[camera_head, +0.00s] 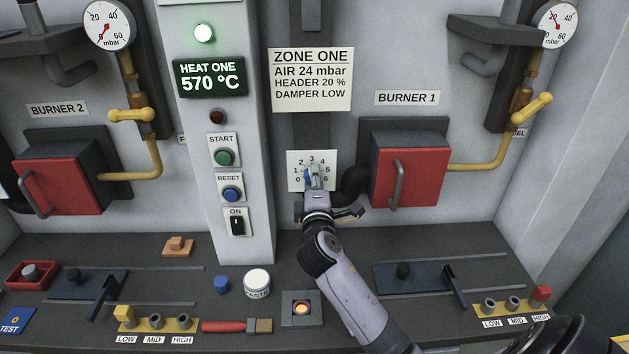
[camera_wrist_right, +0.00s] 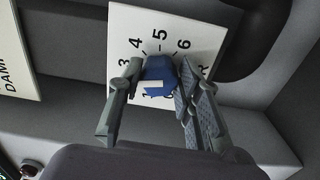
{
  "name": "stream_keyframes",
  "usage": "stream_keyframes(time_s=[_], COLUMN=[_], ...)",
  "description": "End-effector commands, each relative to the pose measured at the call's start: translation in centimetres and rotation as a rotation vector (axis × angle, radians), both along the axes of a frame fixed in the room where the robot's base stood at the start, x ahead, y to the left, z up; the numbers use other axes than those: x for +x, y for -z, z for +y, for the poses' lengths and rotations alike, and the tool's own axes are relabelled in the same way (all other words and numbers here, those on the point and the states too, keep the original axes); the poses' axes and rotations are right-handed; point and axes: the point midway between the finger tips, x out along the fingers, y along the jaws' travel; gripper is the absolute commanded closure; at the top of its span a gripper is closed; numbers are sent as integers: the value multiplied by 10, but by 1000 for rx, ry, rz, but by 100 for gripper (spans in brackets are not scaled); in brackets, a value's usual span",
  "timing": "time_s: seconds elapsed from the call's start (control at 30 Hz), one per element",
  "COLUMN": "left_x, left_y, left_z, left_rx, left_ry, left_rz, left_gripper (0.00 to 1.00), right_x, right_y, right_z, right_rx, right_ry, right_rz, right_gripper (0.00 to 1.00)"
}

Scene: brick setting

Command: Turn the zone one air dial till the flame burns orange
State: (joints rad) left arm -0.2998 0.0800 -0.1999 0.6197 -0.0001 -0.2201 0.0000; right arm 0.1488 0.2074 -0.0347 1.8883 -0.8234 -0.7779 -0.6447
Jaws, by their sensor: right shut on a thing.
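The zone one air dial is a blue knob (camera_wrist_right: 158,70) on a white plate (camera_head: 293,158) numbered 0 to 6, below the ZONE ONE sign (camera_head: 311,80). My right gripper (camera_head: 314,178) is shut on the knob, with one finger on each side in the wrist view. A white mark shows on the knob; I cannot tell which number it points at. The fingers hide part of the plate and its lower numbers. A small round window (camera_head: 302,309) on the bench glows orange, with a bright centre. My left gripper is out of view.
The burner 1 box (camera_head: 409,178) with its dark pipe stands just right of the dial. The button column (camera_head: 217,120), showing 570 °C, stands to the left. A white tub (camera_head: 257,283), a blue cap (camera_head: 222,284) and a brush (camera_head: 237,326) lie on the bench below.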

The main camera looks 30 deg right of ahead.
Motion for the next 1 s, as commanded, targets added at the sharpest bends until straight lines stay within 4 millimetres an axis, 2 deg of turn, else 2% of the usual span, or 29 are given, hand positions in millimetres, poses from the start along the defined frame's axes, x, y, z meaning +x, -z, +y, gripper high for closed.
stream_keyframes(time_s=[0.07, 0.1, 0.4, 0.77, 0.87, 1.0], left_x=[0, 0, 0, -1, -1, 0], left_y=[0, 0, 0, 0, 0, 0], left_z=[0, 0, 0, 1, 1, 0], left_rx=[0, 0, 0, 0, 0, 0], left_ry=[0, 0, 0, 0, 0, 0], left_rz=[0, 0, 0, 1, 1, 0], left_gripper=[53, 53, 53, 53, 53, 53], right_x=[0, 0, 0, -4, -14, -38], right_y=[1, 1, 1, 1, 1, 2], right_z=[0, 0, 0, 3, 9, 24], right_rx=[2, 2, 2, 2, 4, 5], right_ry=[0, 0, 0, -1, -1, -3], right_rz=[3, 3, 1, 0, 1, 1], right_gripper=[96, 67, 48, 48, 48, 48])
